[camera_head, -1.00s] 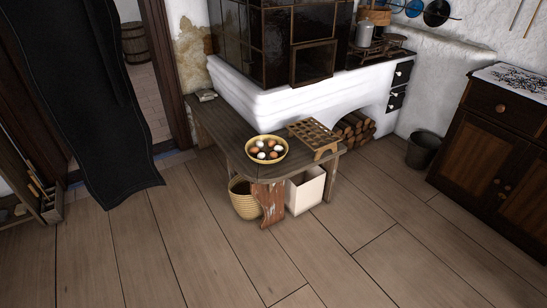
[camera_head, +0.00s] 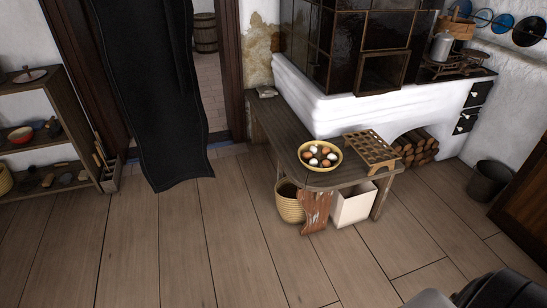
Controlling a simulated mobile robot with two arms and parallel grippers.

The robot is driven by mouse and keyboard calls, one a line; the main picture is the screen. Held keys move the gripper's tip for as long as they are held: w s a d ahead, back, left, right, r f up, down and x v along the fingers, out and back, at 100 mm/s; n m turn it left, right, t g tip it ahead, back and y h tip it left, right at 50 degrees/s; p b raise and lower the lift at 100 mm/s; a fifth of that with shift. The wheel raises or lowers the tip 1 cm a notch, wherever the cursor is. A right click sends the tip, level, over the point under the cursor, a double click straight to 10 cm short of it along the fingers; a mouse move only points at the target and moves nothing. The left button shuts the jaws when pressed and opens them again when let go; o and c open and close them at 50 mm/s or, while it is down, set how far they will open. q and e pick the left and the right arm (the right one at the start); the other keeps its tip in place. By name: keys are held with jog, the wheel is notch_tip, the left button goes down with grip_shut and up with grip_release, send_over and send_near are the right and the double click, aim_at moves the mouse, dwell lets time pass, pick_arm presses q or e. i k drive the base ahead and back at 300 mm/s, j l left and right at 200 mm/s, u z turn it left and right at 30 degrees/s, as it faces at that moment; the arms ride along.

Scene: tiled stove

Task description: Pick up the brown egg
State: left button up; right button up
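A yellow bowl (camera_head: 339,164) stands on the wooden bench (camera_head: 281,122) beside the stove. It holds several eggs, some white and some brown. One brown egg (camera_head: 326,150) lies toward the back of the bowl; other brown ones lie at the left and front. The eggs are small here, and I cannot tell which brown egg is meant. Neither of my grippers is in view. Part of what looks like my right arm, grey and black, shows at the bottom right edge, well away from the bowl, with no fingers visible.
A wooden egg rack (camera_head: 370,149) stands right of the bowl. Under the bench are a woven basket (camera_head: 290,203) and a white box (camera_head: 353,204). The tiled stove (camera_head: 340,104) rises behind. A shelf (camera_head: 40,100) stands left, a bucket (camera_head: 488,181) right. The floor in front is clear.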

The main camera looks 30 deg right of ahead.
aim_at(326, 163)
jog(key=l+u, duration=0.2)
jog(key=l, duration=0.3)
jog(key=l+u, duration=0.25)
jog(key=l, duration=0.25)
jog(key=l+u, duration=0.2)
jog(key=l, duration=0.3)
jog(key=l+u, duration=0.25)
jog(key=l, duration=0.25)
jog(key=k+l+u, duration=0.2)
jog(key=l, duration=0.3)
jog(key=k+l+u, duration=0.1)
jog(key=l+u, duration=0.15)
jog(key=l, duration=0.2)
